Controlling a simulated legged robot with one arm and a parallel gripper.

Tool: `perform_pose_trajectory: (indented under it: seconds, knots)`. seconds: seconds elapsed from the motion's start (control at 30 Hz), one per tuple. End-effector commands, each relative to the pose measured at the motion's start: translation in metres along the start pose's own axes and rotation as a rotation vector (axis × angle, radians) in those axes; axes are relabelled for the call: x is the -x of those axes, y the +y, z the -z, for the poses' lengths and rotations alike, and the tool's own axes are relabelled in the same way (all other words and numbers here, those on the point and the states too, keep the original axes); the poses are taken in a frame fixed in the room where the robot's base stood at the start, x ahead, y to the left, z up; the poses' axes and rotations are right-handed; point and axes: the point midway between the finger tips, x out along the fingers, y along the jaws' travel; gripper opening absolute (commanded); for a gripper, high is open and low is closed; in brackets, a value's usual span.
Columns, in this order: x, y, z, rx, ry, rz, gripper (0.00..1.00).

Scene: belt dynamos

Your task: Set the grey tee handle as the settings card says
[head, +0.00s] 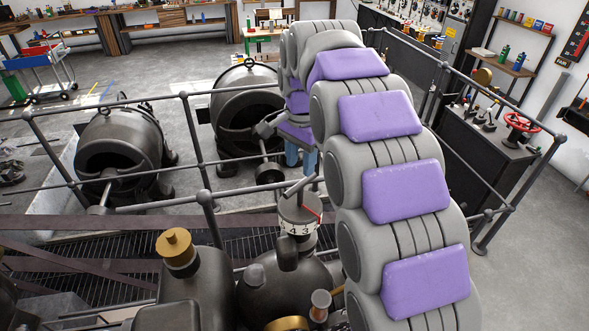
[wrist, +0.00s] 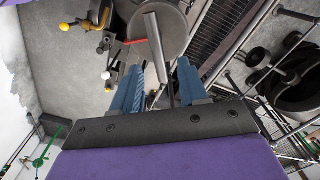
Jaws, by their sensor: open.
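The grey tee handle (head: 300,187) sits on top of a round drum dial (head: 298,228) with a white numbered band; a 4 and a 3 face me. A red mark shows on the dial's top. In the wrist view the handle's bar (wrist: 156,48) runs lengthwise, its near part between the blue fingers. My gripper (head: 301,163) is just above and behind the handle in the head view; the fingers (wrist: 158,72) are apart, with gaps beside the bar. Whether they touch it I cannot tell. I cannot make out a settings card.
A brass-capped dark machine (head: 174,250) stands left of the dial. Metal railing (head: 200,165) crosses behind it, with large dark dynamos (head: 120,150) beyond. A red handwheel (head: 520,122) is on a dark cabinet at right. Small yellow and white knobs (wrist: 105,75) show in the wrist view.

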Motion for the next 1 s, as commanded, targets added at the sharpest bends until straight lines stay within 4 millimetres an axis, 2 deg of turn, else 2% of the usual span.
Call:
perform_pose_trajectory:
  seconds: [0.13, 0.3, 0.4, 0.6, 1.0]
  knots:
    - [0.018, 0.0, 0.001, 0.0, 0.002, 0.003, 0.43]
    - [0.052, 0.0, 0.0, -0.001, 0.001, 0.001, 0.43]
    - [0.061, 0.001, -0.001, -0.001, -0.001, -0.001, 0.43]
    - [0.071, 0.0, -0.001, -0.001, 0.0, -0.001, 0.43]
    - [0.072, 0.0, -0.001, -0.001, 0.0, -0.001, 0.42]
